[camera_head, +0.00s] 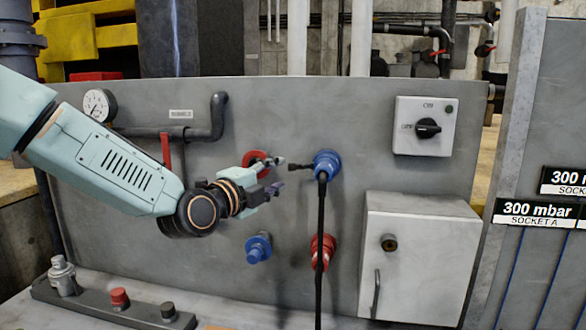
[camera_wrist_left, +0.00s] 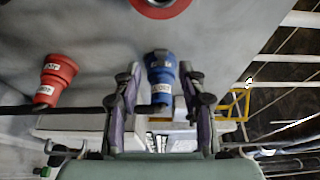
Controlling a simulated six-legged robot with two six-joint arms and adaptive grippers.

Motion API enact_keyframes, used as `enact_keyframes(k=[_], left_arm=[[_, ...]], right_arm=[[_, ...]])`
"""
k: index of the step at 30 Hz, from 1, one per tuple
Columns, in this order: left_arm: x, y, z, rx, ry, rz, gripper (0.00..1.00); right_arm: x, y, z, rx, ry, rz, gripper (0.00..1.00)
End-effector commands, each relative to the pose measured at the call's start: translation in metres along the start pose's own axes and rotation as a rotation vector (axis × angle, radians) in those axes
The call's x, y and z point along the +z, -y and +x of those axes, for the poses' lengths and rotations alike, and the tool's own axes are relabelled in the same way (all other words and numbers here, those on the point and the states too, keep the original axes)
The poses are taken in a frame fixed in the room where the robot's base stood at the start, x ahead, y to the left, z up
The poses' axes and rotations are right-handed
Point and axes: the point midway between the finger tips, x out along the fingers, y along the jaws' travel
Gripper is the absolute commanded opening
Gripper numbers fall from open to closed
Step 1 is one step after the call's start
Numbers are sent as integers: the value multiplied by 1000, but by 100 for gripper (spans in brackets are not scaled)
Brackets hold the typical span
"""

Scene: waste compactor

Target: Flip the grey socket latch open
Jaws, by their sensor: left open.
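A blue socket (camera_head: 327,160) with a black cable (camera_head: 320,245) hanging from it is on the grey panel. A small dark piece (camera_head: 299,167) sticks out from its left side; I cannot tell for sure whether it is the grey latch. My left gripper (camera_head: 277,174) is open just left of the blue socket, its fingers pointing right. In the left wrist view the blue socket (camera_wrist_left: 160,80) shows between the two spread fingers of my left gripper (camera_wrist_left: 158,70), with no clear contact. My right gripper is not in view.
A red ring (camera_head: 256,163) is behind my left gripper. A lower red socket (camera_head: 322,252) and a lower blue socket (camera_head: 258,248) are on the panel. A grey box (camera_head: 420,260) and a switch box (camera_head: 424,126) stand to the right. A gauge (camera_head: 98,104) and pipe (camera_head: 217,115) are at left.

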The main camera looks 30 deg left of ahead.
Motion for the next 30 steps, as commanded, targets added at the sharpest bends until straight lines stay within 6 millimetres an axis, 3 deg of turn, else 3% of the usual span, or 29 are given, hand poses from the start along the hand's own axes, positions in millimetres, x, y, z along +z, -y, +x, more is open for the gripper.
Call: enact_keyframes(k=[5,18,30], left_arm=[[1,0,11,2,2,12,42],[0,0,68,1,2,7,42],[0,0,78,1,1,3,42]], right_arm=[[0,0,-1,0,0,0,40],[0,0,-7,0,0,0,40],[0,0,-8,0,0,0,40]])
